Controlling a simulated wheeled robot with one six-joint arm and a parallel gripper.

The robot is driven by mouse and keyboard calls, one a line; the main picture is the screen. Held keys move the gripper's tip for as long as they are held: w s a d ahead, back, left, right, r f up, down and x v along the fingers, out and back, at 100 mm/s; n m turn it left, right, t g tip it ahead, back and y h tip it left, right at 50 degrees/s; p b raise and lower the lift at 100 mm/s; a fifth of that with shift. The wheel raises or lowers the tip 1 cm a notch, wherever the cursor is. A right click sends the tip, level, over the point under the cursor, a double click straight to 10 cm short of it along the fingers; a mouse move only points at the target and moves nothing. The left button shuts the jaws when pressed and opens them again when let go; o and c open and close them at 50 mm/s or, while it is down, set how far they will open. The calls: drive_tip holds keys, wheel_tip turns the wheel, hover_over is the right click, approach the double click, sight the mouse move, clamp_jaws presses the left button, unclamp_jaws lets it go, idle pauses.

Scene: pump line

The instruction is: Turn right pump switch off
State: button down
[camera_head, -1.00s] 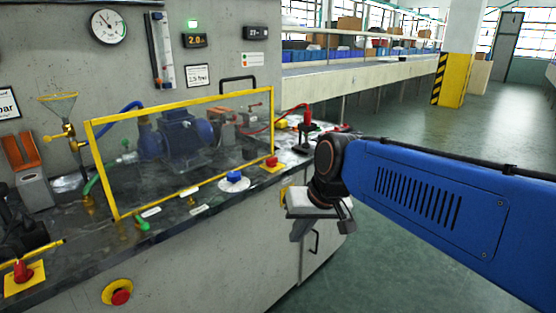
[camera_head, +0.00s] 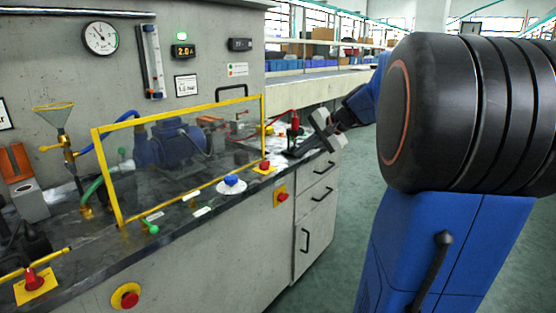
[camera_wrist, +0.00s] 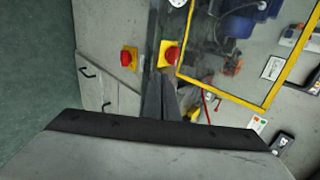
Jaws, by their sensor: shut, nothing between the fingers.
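The right pump switch (camera_head: 265,166) is a red knob on a yellow plate on the dark bench top, by the right lower corner of the yellow-framed guard. It also shows in the wrist view (camera_wrist: 170,54), where the knob's turn position is too small to read. My gripper (camera_head: 289,154) is over the bench's right end, to the right of the switch. In the wrist view my dark fingers (camera_wrist: 158,76) are together and empty, with their tips just short of the switch plate; I cannot tell their height above it.
The clear yellow-framed guard (camera_head: 180,150) stands in front of the blue pump. A red button on yellow (camera_head: 282,196) is on the bench front below the switch. A blue knob (camera_head: 231,181) is left of the switch. A similar red switch (camera_head: 31,277) is at far left.

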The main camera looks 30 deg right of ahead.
sight(269, 161)
drive_tip(key=x, duration=0.4)
drive_tip(key=r+x, duration=0.1)
drive_tip(key=x, duration=0.3)
drive_tip(key=w+x, duration=0.1)
drive_tip(key=x, duration=0.2)
drive_tip(key=shift+w+a+f, duration=0.15)
drive_tip(key=shift+w+a, duration=0.45)
drive_tip(key=shift+w, duration=0.45)
